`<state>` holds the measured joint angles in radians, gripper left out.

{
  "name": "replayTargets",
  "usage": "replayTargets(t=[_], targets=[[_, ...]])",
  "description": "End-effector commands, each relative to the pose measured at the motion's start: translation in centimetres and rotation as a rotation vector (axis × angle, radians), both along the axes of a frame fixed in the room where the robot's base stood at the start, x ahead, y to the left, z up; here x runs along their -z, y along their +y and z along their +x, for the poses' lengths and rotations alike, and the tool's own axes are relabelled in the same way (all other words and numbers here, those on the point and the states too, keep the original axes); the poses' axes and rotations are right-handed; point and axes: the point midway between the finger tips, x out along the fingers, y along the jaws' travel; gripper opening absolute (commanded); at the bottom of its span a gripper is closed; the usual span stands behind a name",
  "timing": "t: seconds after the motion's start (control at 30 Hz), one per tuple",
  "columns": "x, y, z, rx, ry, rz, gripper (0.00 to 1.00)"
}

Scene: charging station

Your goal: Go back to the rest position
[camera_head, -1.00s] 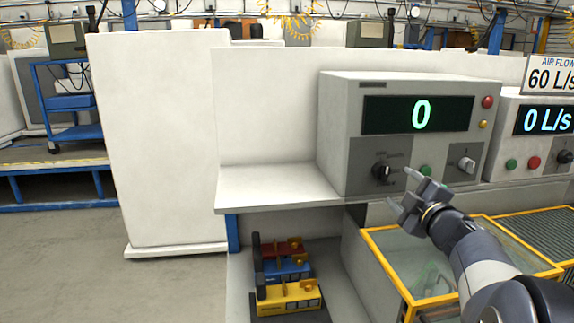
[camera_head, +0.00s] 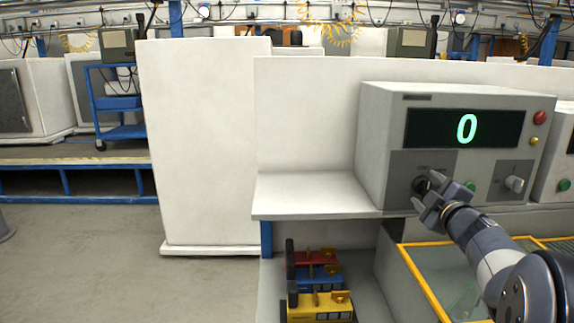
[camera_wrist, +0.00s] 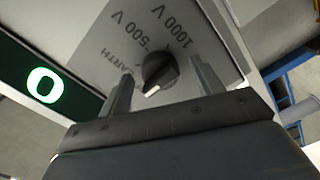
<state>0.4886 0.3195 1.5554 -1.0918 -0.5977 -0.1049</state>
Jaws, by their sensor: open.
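My gripper (camera_head: 428,200) is open and empty in front of the grey control box (camera_head: 382,150), near its black rotary knob (camera_head: 420,185). In the wrist view the knob (camera_wrist: 158,72) shows between my two fingers (camera_wrist: 160,88), near the printed marks 500 V, 1000 V and EARTH. The fingers do not appear closed on it. I cannot tell the exact gap to the panel. The box's display (camera_head: 466,129) reads a green 0, also seen in the wrist view (camera_wrist: 42,84).
A white shelf (camera_head: 310,194) lies left of the box. Red, blue and yellow devices (camera_head: 320,306) stand below it. A yellow-framed clear bin (camera_head: 440,285) lies under my arm. A white partition (camera_head: 205,150) stands left. Open floor (camera_head: 80,245) is at the far left.

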Motion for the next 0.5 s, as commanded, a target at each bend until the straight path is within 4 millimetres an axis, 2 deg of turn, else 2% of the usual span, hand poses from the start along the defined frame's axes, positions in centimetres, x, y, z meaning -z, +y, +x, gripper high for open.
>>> replayTargets(t=[0.17, 0.5], targets=[[0.0, -0.1, -1.0, 0.002, -0.002, -0.024, 0.63], [-0.1, -0.3, -6.8, 0.004, -0.002, -0.025, 0.63]])
